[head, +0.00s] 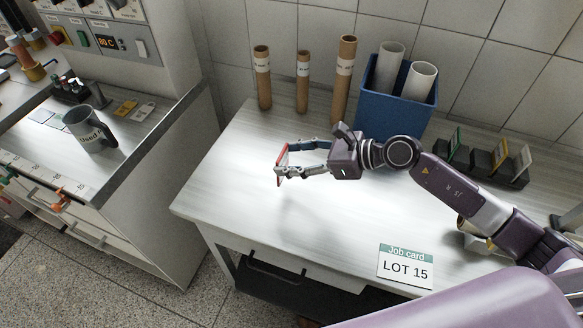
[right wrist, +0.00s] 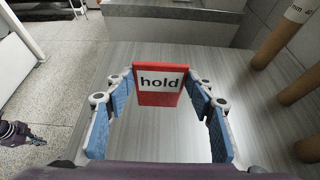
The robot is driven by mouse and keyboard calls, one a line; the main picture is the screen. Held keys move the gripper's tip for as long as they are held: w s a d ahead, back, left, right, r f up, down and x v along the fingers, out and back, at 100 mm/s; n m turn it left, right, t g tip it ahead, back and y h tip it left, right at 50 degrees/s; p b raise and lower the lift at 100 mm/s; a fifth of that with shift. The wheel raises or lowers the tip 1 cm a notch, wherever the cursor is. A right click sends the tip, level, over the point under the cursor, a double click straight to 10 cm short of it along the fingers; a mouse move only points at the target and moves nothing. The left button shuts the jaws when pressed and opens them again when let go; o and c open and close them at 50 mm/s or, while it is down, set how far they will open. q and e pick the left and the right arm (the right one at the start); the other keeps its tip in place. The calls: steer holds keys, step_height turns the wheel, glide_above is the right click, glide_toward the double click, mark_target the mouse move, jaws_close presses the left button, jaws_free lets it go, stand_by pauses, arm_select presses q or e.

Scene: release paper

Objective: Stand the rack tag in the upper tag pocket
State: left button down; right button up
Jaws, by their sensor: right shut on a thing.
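The rack tag (right wrist: 158,84) is a red card with a white band reading "hold". My right gripper (right wrist: 159,98) is shut on it, with its two blue-padded fingers at the tag's sides. In the head view the tag (head: 282,163) shows nearly edge-on, upright, above the white table. My right gripper (head: 284,160) reaches left there. I cannot pick out the upper tag pocket for certain; black holders (head: 481,164) with coloured cards stand at the table's right. A small purple gripper, likely my left (right wrist: 18,133), shows at the right wrist view's left edge; its jaws are unclear.
Brown cardboard tubes (head: 303,82) and a blue bin (head: 397,109) with white rolls stand along the table's back. A "LOT 15" job card (head: 406,267) lies at the front edge. A grey mug (head: 88,130) stands on the left counter. The table's left part is clear.

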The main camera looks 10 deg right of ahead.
steer(key=shift+f, duration=2.45)
steer(key=shift+f, duration=0.1)
steer(key=o, duration=1.2)
steer(key=shift+o, duration=0.2)
